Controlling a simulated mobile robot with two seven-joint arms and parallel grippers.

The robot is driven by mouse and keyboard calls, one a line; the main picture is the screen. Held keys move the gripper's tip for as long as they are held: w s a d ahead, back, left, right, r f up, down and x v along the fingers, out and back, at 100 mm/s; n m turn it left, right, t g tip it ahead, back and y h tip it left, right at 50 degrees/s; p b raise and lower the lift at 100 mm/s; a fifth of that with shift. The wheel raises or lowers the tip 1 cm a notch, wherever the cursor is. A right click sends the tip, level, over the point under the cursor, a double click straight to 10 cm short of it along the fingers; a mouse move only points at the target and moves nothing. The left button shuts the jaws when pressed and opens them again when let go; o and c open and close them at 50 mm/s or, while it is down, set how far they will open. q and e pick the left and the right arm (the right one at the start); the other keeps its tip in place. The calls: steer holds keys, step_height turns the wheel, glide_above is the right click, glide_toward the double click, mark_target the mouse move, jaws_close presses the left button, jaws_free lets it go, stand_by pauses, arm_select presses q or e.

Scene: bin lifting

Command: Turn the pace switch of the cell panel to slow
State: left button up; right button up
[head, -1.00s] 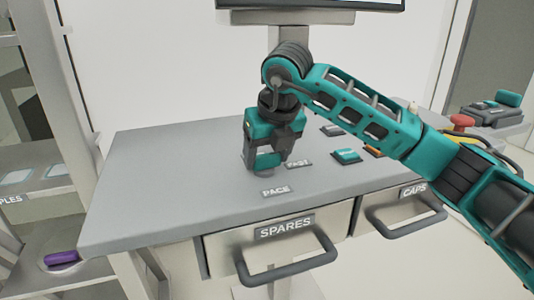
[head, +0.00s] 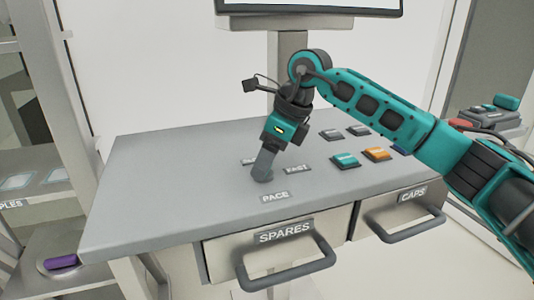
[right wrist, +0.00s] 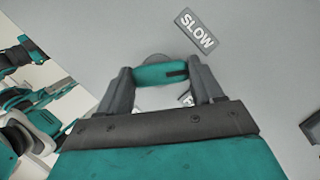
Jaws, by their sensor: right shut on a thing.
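The pace switch (right wrist: 154,75) is a teal bar-shaped knob with a dark mark at its right end in the right wrist view. My right gripper (head: 262,174) points down at the panel and is shut on the knob, one finger at each end. The mark points right, between the SLOW label (right wrist: 197,30) and another label, mostly hidden by a finger. In the head view the fingers hide the knob. The PACE label (head: 275,197) lies in front of it and the FAST label (head: 298,169) to its right. My left gripper is not in view.
Teal (head: 345,160) and orange (head: 376,154) buttons stand right of the switch on the grey panel top (head: 160,190). Drawers marked SPARES (head: 285,232) and CAPS (head: 412,194) have protruding handles below. A monitor post (head: 288,60) rises behind. The panel's left side is clear.

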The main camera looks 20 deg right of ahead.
steer(key=shift+w+r+n+g+p, duration=0.2)
steer(key=shift+n+g+p, duration=0.2)
steer(key=shift+n, duration=0.6)
steer(key=shift+n+g+y, duration=0.3)
steer(key=shift+n, duration=0.5)
steer(key=shift+n+g+p, duration=0.4)
steer(key=shift+n+p, duration=0.2)
steer(key=shift+n, duration=0.5)
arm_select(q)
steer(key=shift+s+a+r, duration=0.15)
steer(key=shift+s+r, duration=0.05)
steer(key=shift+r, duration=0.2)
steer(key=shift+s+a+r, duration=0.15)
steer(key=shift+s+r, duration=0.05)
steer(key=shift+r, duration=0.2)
arm_select(e)
steer(key=shift+a+f+n, duration=0.1)
steer(key=shift+n, duration=0.6)
steer(key=shift+g, duration=0.3)
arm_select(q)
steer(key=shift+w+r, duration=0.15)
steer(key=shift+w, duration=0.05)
arm_select(e)
steer(key=o, duration=1)
steer(key=shift+f, duration=0.1)
steer(key=shift+o, duration=0.2)
